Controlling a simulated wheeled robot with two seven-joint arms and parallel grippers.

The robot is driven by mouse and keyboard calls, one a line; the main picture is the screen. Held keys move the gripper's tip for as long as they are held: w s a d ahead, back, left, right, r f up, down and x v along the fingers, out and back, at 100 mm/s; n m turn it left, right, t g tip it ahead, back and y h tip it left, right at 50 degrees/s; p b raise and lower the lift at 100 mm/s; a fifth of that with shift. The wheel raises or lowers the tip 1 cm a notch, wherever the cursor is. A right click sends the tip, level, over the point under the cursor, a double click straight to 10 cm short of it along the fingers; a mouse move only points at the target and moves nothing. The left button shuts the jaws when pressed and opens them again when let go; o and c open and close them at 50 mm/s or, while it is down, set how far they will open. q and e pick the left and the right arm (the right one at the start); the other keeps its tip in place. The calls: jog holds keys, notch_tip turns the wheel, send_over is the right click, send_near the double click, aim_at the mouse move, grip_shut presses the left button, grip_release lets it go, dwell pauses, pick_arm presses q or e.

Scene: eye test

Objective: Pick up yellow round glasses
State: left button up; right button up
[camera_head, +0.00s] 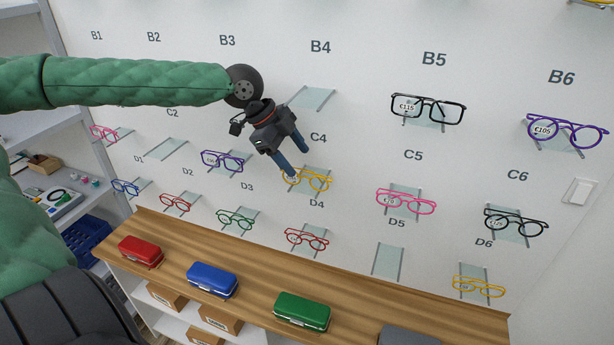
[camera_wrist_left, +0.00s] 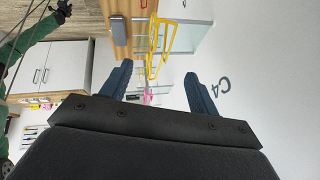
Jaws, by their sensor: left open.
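Yellow glasses (camera_head: 318,181) with rounded lenses rest on a small clear wall shelf under the label C4. In the left wrist view the yellow glasses (camera_wrist_left: 158,46) stand ahead of my fingers, between their lines. My left gripper (camera_head: 297,161) is open and empty, close in front of these glasses, and covers part of their left side in the head view. Its two blue fingers (camera_wrist_left: 158,76) show apart in the wrist view. My right gripper does not show in the head view; a green arm with a small dark end shows at the wrist view's upper left.
Other yellow glasses (camera_head: 478,287) sit under D6. Pink glasses (camera_head: 406,202) and purple glasses (camera_head: 222,161) are on neighbouring shelves. An empty clear shelf (camera_head: 313,97) is above my gripper. Red, blue and green cases (camera_head: 302,311) stand on the wooden counter (camera_head: 370,303) below.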

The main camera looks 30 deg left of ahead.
aim_at(304, 170)
pick_arm(q)
jog(key=shift+w+d+f, duration=0.2)
jog(key=shift+d+f, duration=0.05)
jog(key=shift+f, duration=0.25)
jog(key=shift+p+x, duration=0.5)
jog(key=shift+x, duration=0.6)
jog(key=shift+w+d+f, duration=0.1)
jog(key=shift+d+f, duration=0.1)
jog(key=shift+f, duration=0.2)
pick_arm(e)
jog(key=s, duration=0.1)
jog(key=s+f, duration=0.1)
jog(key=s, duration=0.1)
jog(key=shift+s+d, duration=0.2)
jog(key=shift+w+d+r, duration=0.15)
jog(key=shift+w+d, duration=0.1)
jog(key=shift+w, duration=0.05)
pick_arm(q)
jog(key=shift+f, duration=0.15)
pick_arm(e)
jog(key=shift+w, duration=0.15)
pick_arm(q)
jog(key=shift+f, duration=0.1)
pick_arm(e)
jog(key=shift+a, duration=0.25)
